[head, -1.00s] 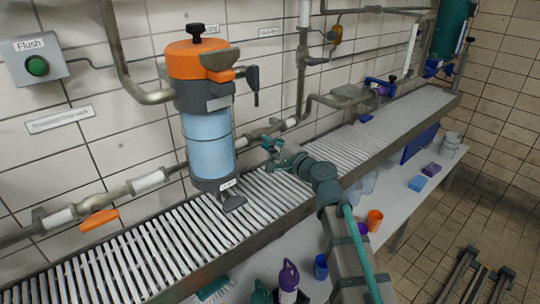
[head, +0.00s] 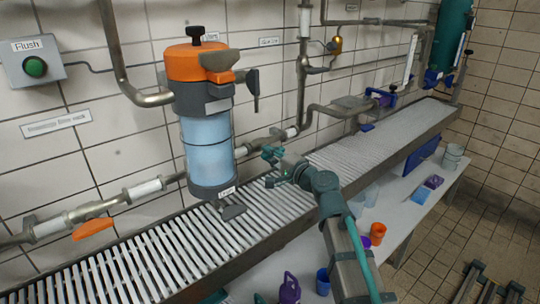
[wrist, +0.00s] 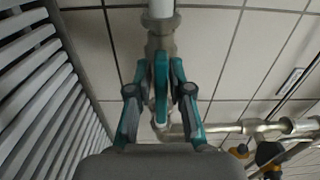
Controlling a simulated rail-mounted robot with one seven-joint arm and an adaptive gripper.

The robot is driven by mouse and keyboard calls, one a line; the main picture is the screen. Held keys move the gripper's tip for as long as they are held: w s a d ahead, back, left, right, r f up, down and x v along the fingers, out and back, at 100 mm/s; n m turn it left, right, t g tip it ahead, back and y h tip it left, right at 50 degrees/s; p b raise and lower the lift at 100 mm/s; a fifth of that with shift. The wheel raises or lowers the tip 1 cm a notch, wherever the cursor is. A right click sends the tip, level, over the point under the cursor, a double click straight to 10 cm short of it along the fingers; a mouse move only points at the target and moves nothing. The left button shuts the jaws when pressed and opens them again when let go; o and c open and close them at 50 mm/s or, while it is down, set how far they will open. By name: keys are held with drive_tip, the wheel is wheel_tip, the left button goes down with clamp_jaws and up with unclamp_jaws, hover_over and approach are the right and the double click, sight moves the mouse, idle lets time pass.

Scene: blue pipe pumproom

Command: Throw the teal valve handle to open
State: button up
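The teal valve handle (wrist: 161,85) is a narrow upright bar on the metal pipe fitting (wrist: 160,38), in the middle of the wrist view. My gripper (wrist: 160,68) has its two teal fingertips on either side of the handle, with small gaps showing, so it looks open around it. In the head view my gripper (head: 270,155) is at the wall pipe, right of the blue filter canister (head: 207,145). There the handle cannot be told apart from my teal fingers.
A slatted metal rack (head: 165,250) runs along the wall below the pipe; its slats fill the left of the wrist view (wrist: 38,95). An orange valve handle (head: 92,228) is on the pipe at left. Cups, such as an orange one (head: 377,233), stand on the lower shelf.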

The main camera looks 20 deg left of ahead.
drive_tip(key=shift+o, duration=0.9)
drive_tip(key=v, duration=1.2)
